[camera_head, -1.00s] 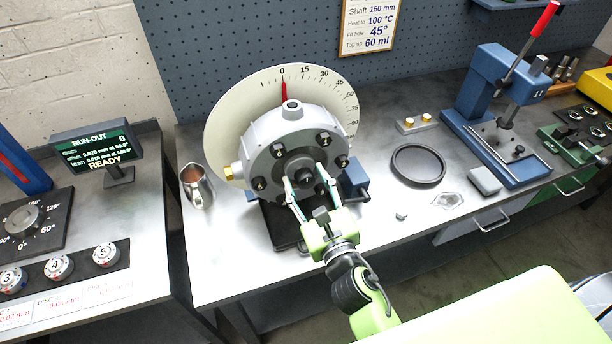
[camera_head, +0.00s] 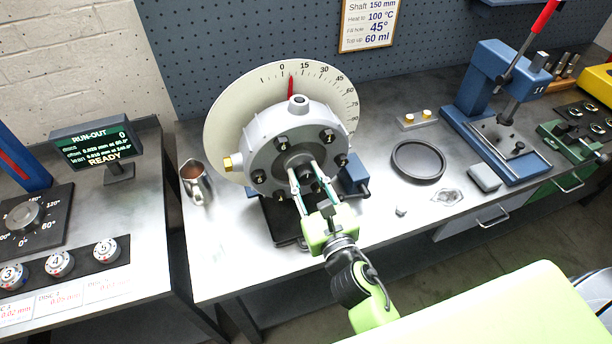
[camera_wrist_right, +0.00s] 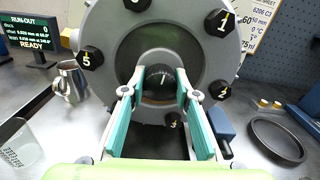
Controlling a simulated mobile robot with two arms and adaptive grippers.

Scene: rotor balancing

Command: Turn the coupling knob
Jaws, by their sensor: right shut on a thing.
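The coupling knob (camera_wrist_right: 160,79) is a dark ribbed knob with a white mark at the centre of the grey round housing (camera_head: 262,135). My right gripper (camera_head: 307,171) is shut on the knob, one finger on each side; the wrist view also shows its fingers (camera_wrist_right: 161,88) around it. In the head view the fingers partly hide the knob. The housing has numbered black bolts, a yellow plug and a top boss. Behind it stands a pale dial (camera_head: 231,114) with a red pointer (camera_head: 290,87) between 0 and 15. My left gripper is out of view.
A metal jug (camera_head: 196,184) stands left of the housing. A black ring (camera_head: 396,165) and a blue press (camera_head: 478,130) are to the right. A run-out display (camera_head: 97,146) reads READY. The bench front right of my arm is mostly clear.

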